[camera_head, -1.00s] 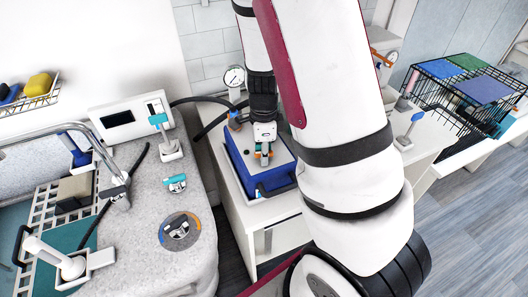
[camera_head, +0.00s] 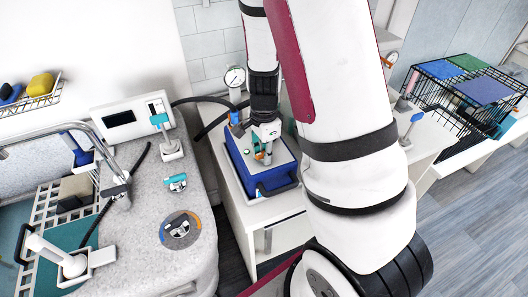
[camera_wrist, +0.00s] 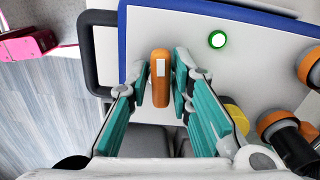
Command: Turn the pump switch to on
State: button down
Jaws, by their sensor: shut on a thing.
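The pump is a blue box (camera_head: 262,184) with a pale top, standing on a white cabinet in the middle of the head view. In the wrist view its pale top panel (camera_wrist: 255,70) carries an elongated orange switch (camera_wrist: 160,92) with a white mark near its upper end. My gripper (camera_head: 263,153) points down over the pump top. In the wrist view my gripper (camera_wrist: 161,75) has a teal finger on each side of the switch and is shut on it. A round light (camera_wrist: 217,39) glows green beside the switch.
Orange-banded fittings (camera_wrist: 285,130) stand right of the switch. A dark handle (camera_head: 280,189) is on the pump's front. A pressure gauge (camera_head: 235,76) and black hose are behind. A grey counter (camera_head: 150,220) with a tap and levers lies left. A wire cage (camera_head: 425,95) stands right.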

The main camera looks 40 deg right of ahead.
jog(key=shift+w+n, duration=0.15)
jog(key=shift+n, duration=1.75)
jog(key=c, duration=1.5)
grip_release()
jog(key=shift+r+p, duration=2)
jog(key=shift+r, duration=2)
